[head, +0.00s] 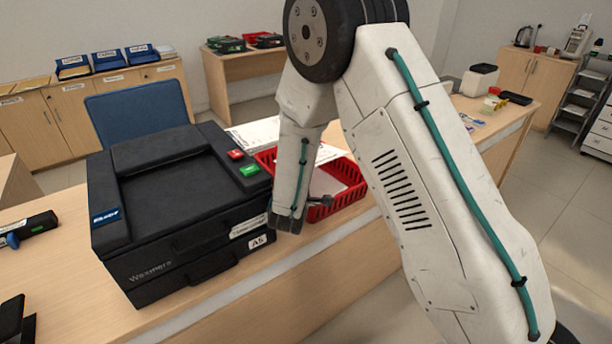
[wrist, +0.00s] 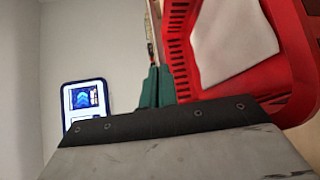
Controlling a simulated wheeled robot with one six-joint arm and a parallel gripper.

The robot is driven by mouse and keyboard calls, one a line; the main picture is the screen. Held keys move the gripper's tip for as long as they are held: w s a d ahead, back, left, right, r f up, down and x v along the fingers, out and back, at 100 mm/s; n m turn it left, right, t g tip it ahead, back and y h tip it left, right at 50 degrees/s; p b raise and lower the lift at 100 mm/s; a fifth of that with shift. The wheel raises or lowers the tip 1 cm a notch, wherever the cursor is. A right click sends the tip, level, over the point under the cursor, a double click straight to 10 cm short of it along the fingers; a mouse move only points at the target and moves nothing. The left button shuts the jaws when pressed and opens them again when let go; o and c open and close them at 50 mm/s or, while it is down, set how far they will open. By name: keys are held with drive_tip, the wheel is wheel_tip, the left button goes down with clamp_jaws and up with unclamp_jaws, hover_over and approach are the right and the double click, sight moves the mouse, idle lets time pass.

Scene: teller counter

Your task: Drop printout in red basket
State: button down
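The red basket (head: 352,193) stands on the counter to the right of the black printer (head: 180,200), partly hidden behind my arm. A white sheet (head: 323,183) lies inside it; the sheet also shows in the wrist view (wrist: 232,40), within the basket's red wall (wrist: 181,50). I cannot tell whether this sheet is the printout. My gripper (head: 287,222) is between the printer and the basket in the head view. In the wrist view its teal fingers (wrist: 158,86) are close together beside the basket wall, with no sheet visible between them.
White papers (head: 258,133) lie on the counter behind the basket. A stapler-like tool (head: 28,228) lies at the left. A blue chair (head: 140,110) stands behind the counter. A screen device (wrist: 85,98) is in the wrist view.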

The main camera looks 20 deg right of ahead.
drive_tip(key=c, duration=2.1)
unclamp_jaws()
drive_tip(key=o, duration=0.5)
drive_tip(key=v, duration=0.8)
drive_tip(key=shift+w, duration=0.1)
